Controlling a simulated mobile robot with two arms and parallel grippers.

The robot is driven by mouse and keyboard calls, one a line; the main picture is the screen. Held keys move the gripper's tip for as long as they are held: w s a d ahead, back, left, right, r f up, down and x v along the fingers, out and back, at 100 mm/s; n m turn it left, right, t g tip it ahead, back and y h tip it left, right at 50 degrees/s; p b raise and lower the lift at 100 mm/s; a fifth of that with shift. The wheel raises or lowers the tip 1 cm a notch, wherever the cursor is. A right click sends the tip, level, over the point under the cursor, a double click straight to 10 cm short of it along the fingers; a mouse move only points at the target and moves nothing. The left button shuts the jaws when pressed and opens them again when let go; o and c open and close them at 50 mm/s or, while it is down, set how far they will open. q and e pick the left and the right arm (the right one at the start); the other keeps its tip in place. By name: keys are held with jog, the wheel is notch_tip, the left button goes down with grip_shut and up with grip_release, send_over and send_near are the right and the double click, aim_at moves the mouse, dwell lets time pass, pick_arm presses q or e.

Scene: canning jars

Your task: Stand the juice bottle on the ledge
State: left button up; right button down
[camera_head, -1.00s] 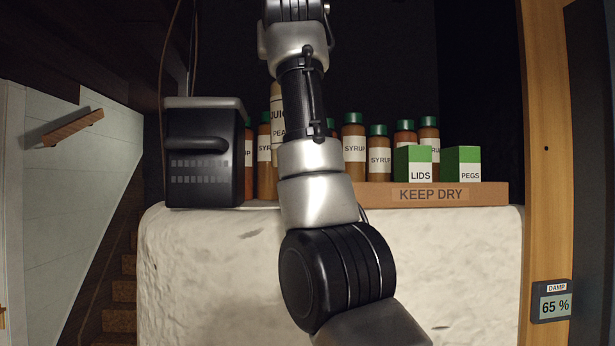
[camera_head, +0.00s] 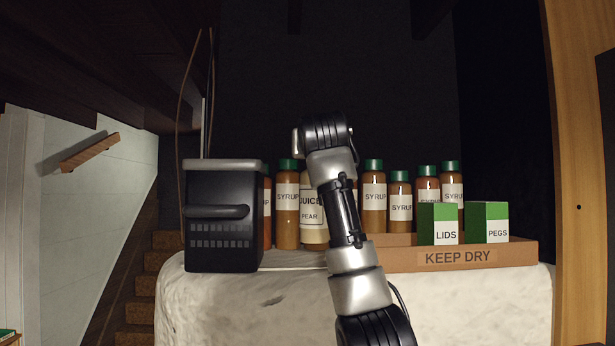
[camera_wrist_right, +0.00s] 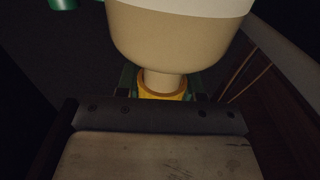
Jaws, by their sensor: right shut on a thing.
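The juice bottle (camera_head: 311,222), pale with a "JUICE PEAR" label, is upright among the syrup bottles on the ledge (camera_head: 290,262). Its base is about level with theirs; I cannot tell whether it touches the ledge. My right arm hides its top and right side in the head view. In the wrist view the bottle (camera_wrist_right: 175,45) appears upside down, with its neck and a yellow ring in my right gripper (camera_wrist_right: 162,88), which is shut on it. In the head view that gripper is hidden behind my arm. My left gripper is not in view.
A syrup bottle (camera_head: 286,210) stands just left of the juice bottle, with a black appliance (camera_head: 222,235) further left. Several syrup bottles (camera_head: 374,200) stand right. A "KEEP DRY" tray (camera_head: 520,255) holds green-and-white LIDS (camera_head: 437,225) and PEGS (camera_head: 487,224) boxes.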

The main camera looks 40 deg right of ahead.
aim_at(307, 173)
jog(key=shift+w+a+f, duration=0.35)
jog(key=shift+a+f, duration=0.05)
jog(key=shift+a, duration=0.3)
notch_tip(307, 173, down, 4)
jog(key=shift+s+r+p, duration=0.1)
jog(key=shift+r+p, duration=0.05)
jog(key=shift+p, duration=0.3)
jog(key=shift+d+f, duration=0.1)
jog(key=shift+f, duration=0.15)
jog(key=shift+a+f, duration=0.1)
jog(key=shift+a, duration=0.1)
jog(key=c, duration=0.7)
grip_release()
jog(key=shift+d, duration=0.1)
